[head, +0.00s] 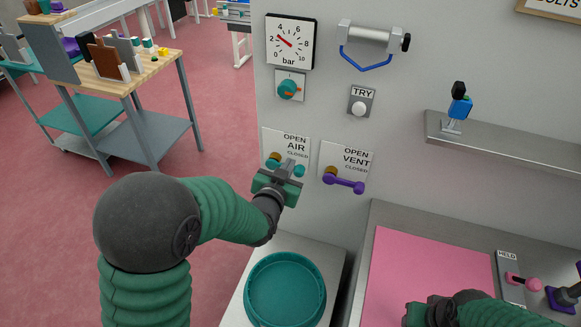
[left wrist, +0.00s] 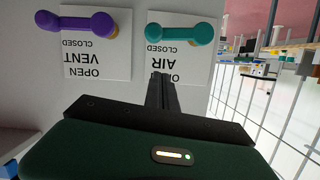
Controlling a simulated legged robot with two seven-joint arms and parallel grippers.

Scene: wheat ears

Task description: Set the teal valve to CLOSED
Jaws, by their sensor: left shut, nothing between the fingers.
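The teal valve (head: 298,170) is on the wall plate marked AIR, OPEN and CLOSED, partly hidden by my gripper in the head view. In the left wrist view, which is upside down, the teal lever (left wrist: 178,33) shows whole. It lies level, with its free end on the CLOSED side. My left gripper (head: 289,172) is in front of the AIR plate. Its fingers (left wrist: 161,82) are shut and empty, and show apart from the lever in the wrist view. My right gripper (head: 425,312) is at the bottom of the head view; its fingers are not clear.
A purple valve (head: 345,182) on the VENT plate is just right of the AIR plate. A gauge (head: 290,41), a teal knob (head: 290,88) and a TRY button (head: 360,107) are above. A teal round tray (head: 285,290) stands below. A pink mat (head: 425,275) is at right.

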